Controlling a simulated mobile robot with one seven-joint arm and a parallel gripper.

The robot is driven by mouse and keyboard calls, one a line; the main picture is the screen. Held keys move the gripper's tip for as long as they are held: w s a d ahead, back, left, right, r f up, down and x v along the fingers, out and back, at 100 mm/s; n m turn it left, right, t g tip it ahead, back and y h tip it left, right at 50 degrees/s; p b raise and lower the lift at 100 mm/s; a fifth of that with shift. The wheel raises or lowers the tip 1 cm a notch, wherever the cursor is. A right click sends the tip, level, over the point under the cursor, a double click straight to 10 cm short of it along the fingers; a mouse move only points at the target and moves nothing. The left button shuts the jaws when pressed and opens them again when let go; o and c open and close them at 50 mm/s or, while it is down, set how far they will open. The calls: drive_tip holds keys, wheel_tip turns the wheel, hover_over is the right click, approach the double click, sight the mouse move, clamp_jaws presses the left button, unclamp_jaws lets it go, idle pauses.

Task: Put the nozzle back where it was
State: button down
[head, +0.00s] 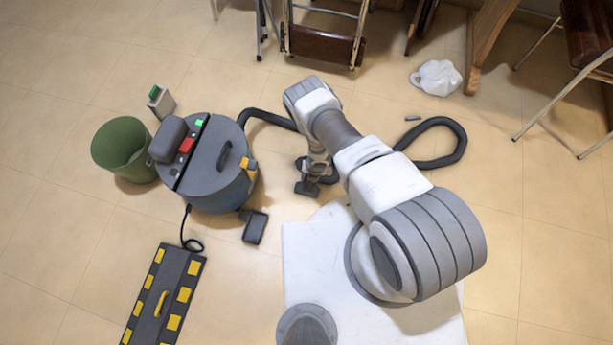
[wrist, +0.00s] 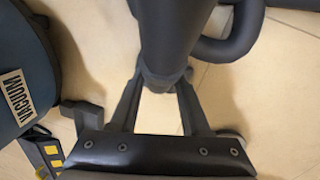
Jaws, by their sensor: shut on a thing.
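The vacuum cleaner (head: 215,165) stands upright on the floor left of my arm, with a dark grey lid and a blue-grey drum. Its black hose (head: 270,118) runs from the back behind my arm and loops out on the right. My gripper (head: 314,172) is low over the floor, right of the vacuum. In the wrist view my gripper (wrist: 160,88) is shut on the dark tubular nozzle (wrist: 168,40), which passes between its fingers. The nozzle's far end is out of that view. The vacuum's side (wrist: 25,65) with a "VACUUM" label shows at the left.
A green bin (head: 120,150) and a small grey box with a green top (head: 160,100) stand left of the vacuum. A black-and-yellow panel (head: 165,295) lies front left. A white crumpled bag (head: 436,77) and chairs (head: 325,45) are at the back.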

drive_tip(key=shift+c, duration=1.9)
unclamp_jaws()
drive_tip(key=shift+f, duration=0.1)
